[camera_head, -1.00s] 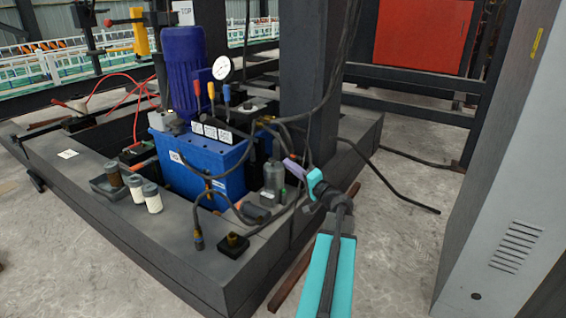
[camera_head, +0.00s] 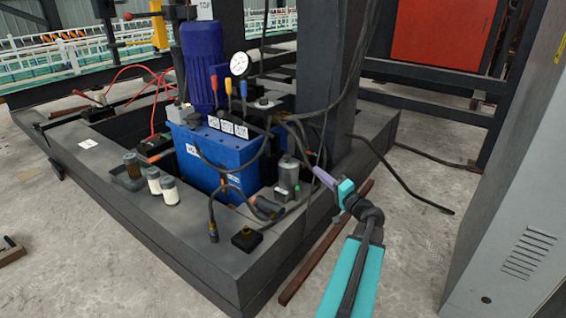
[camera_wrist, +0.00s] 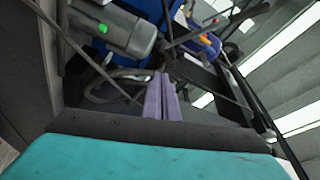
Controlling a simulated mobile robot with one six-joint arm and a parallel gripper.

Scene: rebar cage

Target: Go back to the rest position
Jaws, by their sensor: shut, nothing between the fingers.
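My gripper (camera_head: 322,176) has purple fingers and a teal body. In the head view it is at the end of my teal arm, over the right side of the dark metal platform (camera_head: 150,214). In the wrist view the two purple fingers (camera_wrist: 161,98) lie side by side, closed, with nothing seen between them. A grey cylinder (camera_head: 288,176) stands just left of the fingertips in the head view. In the wrist view a grey cylinder with a green dot (camera_wrist: 115,27) shows at the upper left. I cannot tell whether the fingers touch any hose.
A blue tank (camera_head: 213,158) with a purple-blue motor (camera_head: 203,65) and a gauge (camera_head: 239,64) stands on the platform. A dark column (camera_head: 325,80) rises behind my gripper. Black hoses hang near it. A grey cabinet (camera_head: 510,200) is at right. Concrete floor lies between.

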